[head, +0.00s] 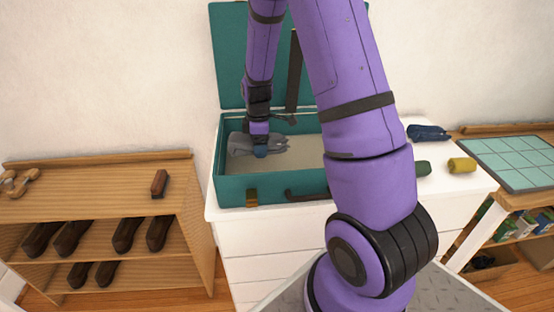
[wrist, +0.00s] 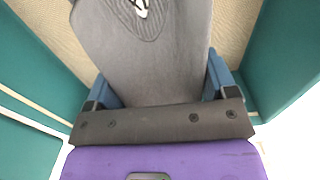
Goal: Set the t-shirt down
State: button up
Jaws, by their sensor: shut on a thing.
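The grey rolled t-shirt (head: 241,146) is inside the open teal suitcase (head: 265,190), toward its left end. In the wrist view the t-shirt (wrist: 150,60) runs between my two blue fingers, with a dark patch and a white mark at its top. My gripper (head: 261,151) points down into the suitcase and is shut on the t-shirt. In the wrist view my gripper (wrist: 160,92) has the suitcase's beige lining behind it. I cannot tell whether the t-shirt touches the suitcase floor. My arm hides the suitcase's right end.
The suitcase lid (head: 228,60) stands open against the wall. A wooden shoe rack (head: 100,205) stands left. A tiled mat (head: 510,160) lies right.

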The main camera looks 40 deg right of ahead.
aim_at(261, 170)
jog(key=shift+f, duration=3.9)
jog(key=shift+f, duration=0.2)
jog(key=o, duration=0.9)
jog(key=shift+r, duration=0.1)
notch_tip(261, 170, up, 12)
jog(key=shift+r, duration=0.1)
jog(key=s+a+r+m+t, duration=0.1)
jog(key=s+a+r+m, duration=0.3)
jog(key=r, duration=0.5)
jog(key=s+a+r+m+t, duration=0.1)
jog(key=s+a+r+t, duration=0.1)
jog(key=s+a+r, duration=0.5)
jog(key=shift+s+a+r+m+t, duration=0.4)
jog(key=shift+s+r+m, duration=0.95)
jog(key=shift+s, duration=1.2)
jog(key=shift+s+a+r+m+t, duration=0.35)
jog(key=shift+s+r+m, duration=0.35)
jog(key=shift+s+r, duration=1.5)
jog(key=shift+s+a+r+m+t, duration=0.4)
jog(key=shift+s+r+m, duration=0.75)
jog(key=shift+s, duration=1.75)
